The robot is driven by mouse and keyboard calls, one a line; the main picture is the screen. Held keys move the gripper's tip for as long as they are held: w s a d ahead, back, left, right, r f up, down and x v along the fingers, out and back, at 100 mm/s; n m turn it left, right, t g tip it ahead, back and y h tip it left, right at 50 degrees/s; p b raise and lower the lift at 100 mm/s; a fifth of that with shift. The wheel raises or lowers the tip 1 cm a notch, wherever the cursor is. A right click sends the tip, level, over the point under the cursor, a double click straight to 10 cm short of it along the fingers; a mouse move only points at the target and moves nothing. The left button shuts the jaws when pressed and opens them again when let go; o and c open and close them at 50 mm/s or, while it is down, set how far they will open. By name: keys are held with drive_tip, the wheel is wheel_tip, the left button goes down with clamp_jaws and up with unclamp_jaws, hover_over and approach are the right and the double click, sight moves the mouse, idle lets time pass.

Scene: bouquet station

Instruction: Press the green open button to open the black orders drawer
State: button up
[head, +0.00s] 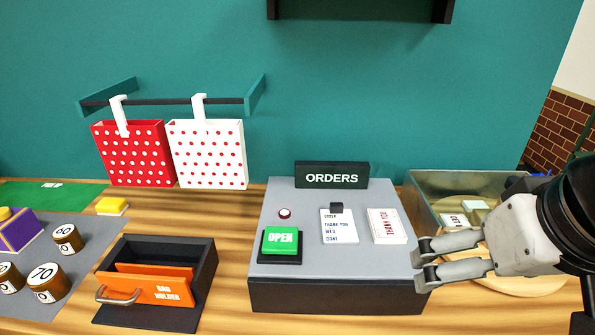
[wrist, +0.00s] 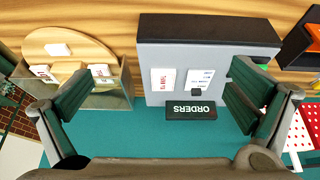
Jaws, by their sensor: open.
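The green open button (head: 282,240) sits in a black base at the front left of the grey-topped orders station (head: 330,262). The black drawer front (head: 335,297) below the grey top looks shut. My gripper (head: 422,262) is open and empty, at the station's right edge in the head view, well to the right of the button. In the wrist view, which looks upside down, my gripper's fingers (wrist: 158,95) are spread wide. The black drawer front (wrist: 208,28) shows at the top, and the green button (wrist: 261,60) peeks out, partly hidden by a finger.
An open orange-fronted drawer (head: 152,289) is left. A glass bin (head: 455,187) stands right, behind my gripper.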

idle(0.3)
drive_tip(key=shift+w+a+r, duration=0.1)
drive_tip(key=shift+w, duration=0.05)
drive_tip(key=c, duration=0.8)
drive_tip(key=w+n, duration=0.1)
drive_tip(key=w+a+r+n, duration=0.1)
drive_tip(key=w+a+r, duration=0.1)
drive_tip(key=shift+w+n+g, duration=0.2)
drive_tip(key=shift+n+g, duration=0.2)
drive_tip(key=c, duration=1.4)
drive_tip(key=w+a+n, duration=0.1)
drive_tip(key=w+a, duration=0.1)
drive_tip(key=w+a+r+n+g, duration=0.1)
drive_tip(key=w+a+n, duration=0.1)
drive_tip(key=w+a+r+n, duration=0.1)
drive_tip(key=w+n, duration=0.1)
drive_tip(key=w, duration=0.1)
drive_tip(key=shift+a+g+b, duration=0.3)
drive_tip(key=shift+a+b, duration=0.1)
clamp_jaws()
drive_tip(key=w+a+f+n+g, duration=0.2)
drive_tip(key=w+a+n, duration=0.8)
drive_tip(key=a, duration=0.5)
drive_tip(key=shift+w+f+g+b, duration=0.15)
drive_tip(key=shift+f+g+b, duration=0.25)
drive_tip(key=shift+f, duration=0.25)
